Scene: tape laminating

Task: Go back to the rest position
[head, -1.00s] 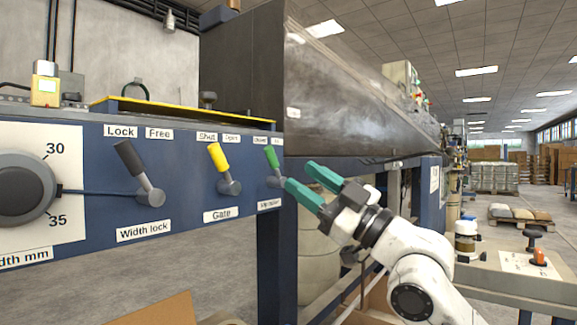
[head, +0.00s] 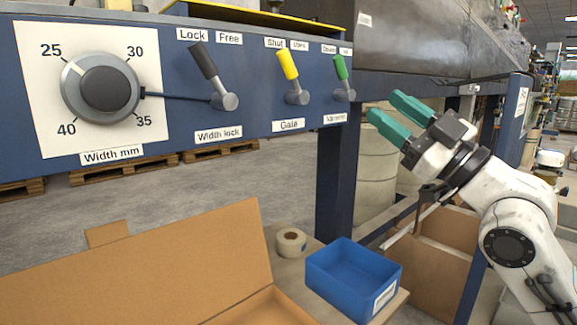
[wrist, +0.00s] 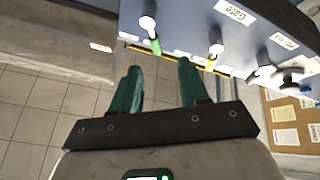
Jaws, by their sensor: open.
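My gripper (head: 401,119) has green fingers that are apart, with nothing between them. In the head view it is to the right of the blue control panel (head: 270,112), near the green-handled lever (head: 341,72) but apart from it. The yellow Gate lever (head: 289,68) and the black Width lock lever (head: 205,62) are further left, then the Width mm dial (head: 104,88). In the wrist view the fingers (wrist: 157,85) also stand apart, below the green lever (wrist: 154,46) and the yellow lever (wrist: 212,62).
A blue bin (head: 350,276), a tape roll (head: 291,242) and an open cardboard box (head: 150,268) are below the panel. A dark blue post (head: 336,180) stands behind the bin. Another cardboard box (head: 435,262) is under my arm.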

